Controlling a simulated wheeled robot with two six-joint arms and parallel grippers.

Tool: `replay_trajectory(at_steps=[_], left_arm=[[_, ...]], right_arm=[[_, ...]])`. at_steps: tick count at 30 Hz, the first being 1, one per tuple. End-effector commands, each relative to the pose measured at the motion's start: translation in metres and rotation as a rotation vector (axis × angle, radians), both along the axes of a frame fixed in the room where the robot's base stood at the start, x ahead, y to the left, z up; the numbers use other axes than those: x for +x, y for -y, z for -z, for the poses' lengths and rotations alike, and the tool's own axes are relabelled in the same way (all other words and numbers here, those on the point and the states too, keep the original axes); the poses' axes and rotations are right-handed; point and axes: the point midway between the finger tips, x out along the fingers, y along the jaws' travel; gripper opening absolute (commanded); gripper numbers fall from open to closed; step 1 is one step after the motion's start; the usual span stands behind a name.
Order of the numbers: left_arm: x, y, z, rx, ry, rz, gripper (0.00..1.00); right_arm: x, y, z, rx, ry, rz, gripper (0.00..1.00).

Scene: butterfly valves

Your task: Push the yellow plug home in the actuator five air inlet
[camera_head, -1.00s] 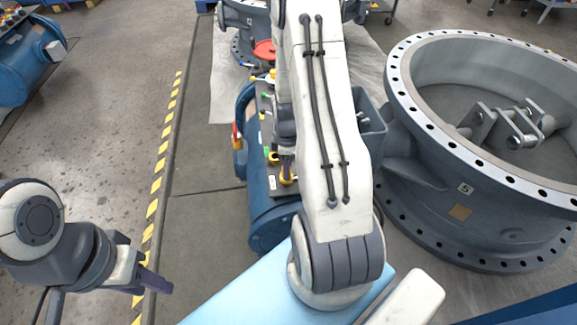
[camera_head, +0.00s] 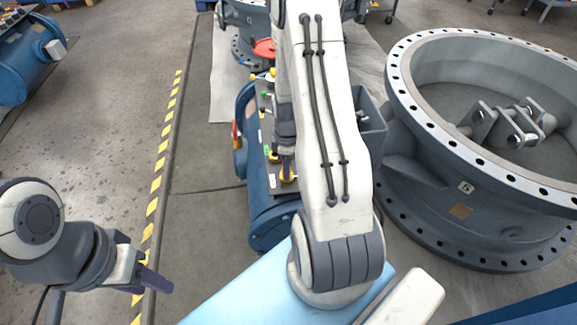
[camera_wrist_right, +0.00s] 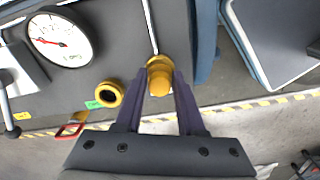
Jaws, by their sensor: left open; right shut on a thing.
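The yellow plug (camera_wrist_right: 160,75) is between the purple fingertips of my right gripper (camera_wrist_right: 160,85), which is shut on it. It stands at the dark panel of the blue actuator (camera_head: 262,210). The inlet behind the plug is hidden, so I cannot tell how deep it sits. In the head view my right gripper (camera_head: 287,166) is partly covered by my arm, with yellow (camera_head: 288,177) at its tips. My left gripper (camera_head: 153,278) is open and empty over the floor at lower left. The large grey valve body (camera_head: 470,215) bears a label 5.
On the panel in the right wrist view are a pressure gauge (camera_wrist_right: 60,36), an open yellow ring port (camera_wrist_right: 109,94) beside a green label, and a red ring-shaped part (camera_wrist_right: 70,131). A grey box (camera_head: 370,122) stands right of my right arm.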

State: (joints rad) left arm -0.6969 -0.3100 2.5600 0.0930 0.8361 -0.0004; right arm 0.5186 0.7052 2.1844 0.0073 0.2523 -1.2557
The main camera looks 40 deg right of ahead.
Motion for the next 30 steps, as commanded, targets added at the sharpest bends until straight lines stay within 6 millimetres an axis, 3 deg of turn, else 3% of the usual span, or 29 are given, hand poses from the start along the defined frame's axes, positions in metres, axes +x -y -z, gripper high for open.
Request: replay_trajectory(at_steps=[6, 7, 9, 16, 17, 18, 19, 30], left_arm=[[-0.0001, 0.0, 0.0006, 0.0, 0.0, 0.0, 0.43], [0.0, 0.0001, 0.0006, 0.0, 0.0, 0.0, 0.43], [-0.0001, 0.0, 0.0006, 0.0, 0.0, 0.0, 0.43], [0.0, 0.0, 0.0005, 0.0, 0.0, 0.0, 0.43], [0.0, 0.0, 0.0005, 0.0, 0.0, 0.0, 0.43], [0.0, 0.0, 0.0005, 0.0, 0.0, 0.0, 0.43], [0.0, 0.0, 0.0005, 0.0, 0.0, 0.0, 0.43], [0.0, -0.0001, -0.0047, 0.0, 0.0, 0.0, 0.43]], right_arm=[[-0.0004, -0.0002, 0.0014, 0.001, -0.001, 0.0, 0.0], [-0.0005, -0.0002, 0.0014, 0.001, -0.001, 0.0, 0.46], [-0.0003, -0.0002, 0.0013, 0.001, -0.001, 0.0, 0.73], [-0.0003, -0.0002, 0.0011, 0.001, -0.001, 0.0, 0.73], [-0.0003, -0.0002, 0.0011, 0.001, -0.001, 0.0, 0.81], [-0.0003, -0.0002, 0.0011, 0.001, -0.001, 0.0, 0.96], [-0.0003, -0.0002, 0.0011, 0.001, -0.001, 0.0, 1.0], [-0.0002, -0.0001, -0.0046, 0.001, -0.001, 0.0, 1.0]])
